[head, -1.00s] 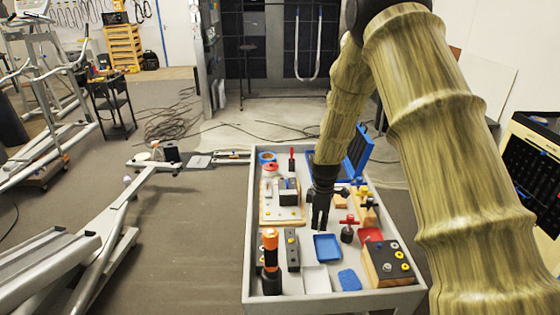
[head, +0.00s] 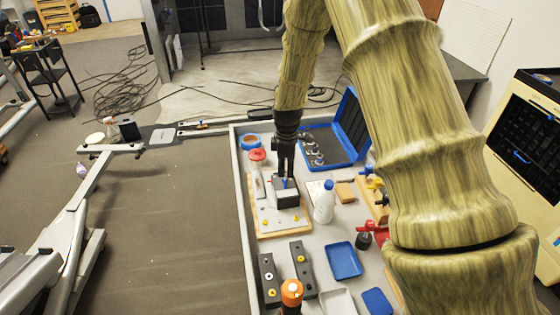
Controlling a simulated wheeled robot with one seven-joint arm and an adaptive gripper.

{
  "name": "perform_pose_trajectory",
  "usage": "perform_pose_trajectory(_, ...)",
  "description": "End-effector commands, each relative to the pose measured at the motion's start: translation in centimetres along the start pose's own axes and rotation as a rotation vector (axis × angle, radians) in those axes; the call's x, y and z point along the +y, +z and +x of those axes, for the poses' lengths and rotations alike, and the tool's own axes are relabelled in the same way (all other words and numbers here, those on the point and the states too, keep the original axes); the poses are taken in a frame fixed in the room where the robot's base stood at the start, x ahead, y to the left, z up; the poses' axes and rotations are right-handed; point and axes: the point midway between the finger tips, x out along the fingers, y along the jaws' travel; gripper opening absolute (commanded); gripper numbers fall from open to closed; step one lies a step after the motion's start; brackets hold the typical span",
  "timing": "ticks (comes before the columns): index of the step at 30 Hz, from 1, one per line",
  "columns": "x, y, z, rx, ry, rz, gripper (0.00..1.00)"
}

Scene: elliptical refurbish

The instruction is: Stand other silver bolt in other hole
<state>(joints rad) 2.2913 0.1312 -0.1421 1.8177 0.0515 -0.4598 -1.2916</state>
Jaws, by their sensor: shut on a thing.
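My gripper (head: 285,165) points down over the wooden board (head: 262,231) near the table's left side. Its fingers are close together around a small thing, too small and dark here to identify as a silver bolt. Just below the fingertips is a dark, pale-sided block (head: 286,198) on the board, with a bit of blue at its top. I cannot tell whether the held thing touches it. Small yellow and pale spots show on the board's front part. No silver bolt or empty hole can be clearly made out.
An open blue case (head: 350,126) with several silver round pieces is behind right. A white bottle (head: 325,203) stands close right of the block. Two dark bars (head: 268,280) (head: 303,268), an orange-topped tool (head: 291,292) and a blue tray (head: 344,261) are in front.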

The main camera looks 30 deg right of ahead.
Motion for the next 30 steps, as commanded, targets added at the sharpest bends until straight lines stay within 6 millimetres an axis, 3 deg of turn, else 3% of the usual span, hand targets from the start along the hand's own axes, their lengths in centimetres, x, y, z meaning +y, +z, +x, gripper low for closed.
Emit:
perform_pose_trajectory(7, -0.2, 0.4, 0.5, 0.001, 0.002, 0.003, 0.0)
perform_pose_trajectory(30, 0.5, 0.1, 5.5, -0.003, -0.007, 0.004, 0.0)
